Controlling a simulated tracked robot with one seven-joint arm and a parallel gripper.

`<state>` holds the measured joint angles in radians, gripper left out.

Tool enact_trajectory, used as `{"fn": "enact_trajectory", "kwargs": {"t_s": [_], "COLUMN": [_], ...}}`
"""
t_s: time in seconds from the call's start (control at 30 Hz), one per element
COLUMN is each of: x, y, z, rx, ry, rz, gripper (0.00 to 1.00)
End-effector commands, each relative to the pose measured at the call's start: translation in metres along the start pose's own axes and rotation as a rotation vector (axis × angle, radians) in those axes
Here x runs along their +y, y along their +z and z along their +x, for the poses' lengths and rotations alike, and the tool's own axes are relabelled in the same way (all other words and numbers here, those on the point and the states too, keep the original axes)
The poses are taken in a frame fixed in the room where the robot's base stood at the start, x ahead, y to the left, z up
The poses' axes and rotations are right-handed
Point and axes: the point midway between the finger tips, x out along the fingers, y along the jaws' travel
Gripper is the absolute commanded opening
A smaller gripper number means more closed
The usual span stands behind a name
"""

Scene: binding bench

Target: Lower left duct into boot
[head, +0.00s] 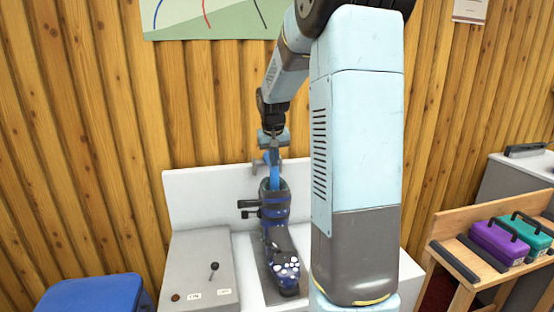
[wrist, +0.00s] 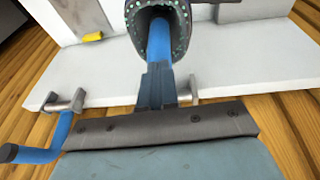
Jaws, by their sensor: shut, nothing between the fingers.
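A dark blue ski boot (head: 275,207) stands upright on the white bench, with its open cuff at the top. A blue duct (head: 274,172) runs down from a grey bracket into the cuff. In the wrist view the duct (wrist: 160,40) passes inside the lined boot opening (wrist: 134,12). My gripper (head: 272,150) is above the boot, at the duct's upper end. In the wrist view its shut fingers (wrist: 157,68) line up with the duct and hide part of it; contact cannot be told. A second blue duct (wrist: 58,130) with a black end hangs from another grey bracket (wrist: 65,101).
A blue bin (head: 95,294) is at the lower left. Purple (head: 498,240) and teal (head: 528,236) cases sit on a wooden rack at right. The bench's back panel (head: 215,197) stands behind the boot.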

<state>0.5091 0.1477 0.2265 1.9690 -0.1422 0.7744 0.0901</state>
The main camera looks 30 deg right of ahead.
Motion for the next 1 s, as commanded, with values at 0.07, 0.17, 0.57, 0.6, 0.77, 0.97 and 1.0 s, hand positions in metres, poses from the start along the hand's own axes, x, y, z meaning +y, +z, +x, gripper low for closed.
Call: {"fn": "enact_trajectory", "kwargs": {"t_s": [0.07,0.17,0.57,0.6,0.77,0.97,1.0], "x": [-0.001,-0.004,-0.005,-0.005,-0.005,-0.005,-0.005], "y": [-0.002,-0.005,0.000,0.002,0.004,0.005,0.005], "z": [-0.009,-0.024,-0.102,-0.108,-0.127,-0.136,-0.137], "rx": [0.005,0.008,0.009,0.008,0.007,0.005,0.005], "ry": [0.000,0.000,0.001,0.001,0.000,0.000,0.000], "rz": [-0.001,-0.003,-0.002,-0.002,-0.001,-0.001,-0.001], "gripper": [0.00,0.00,0.00,0.00,0.00,0.00,0.00]}}
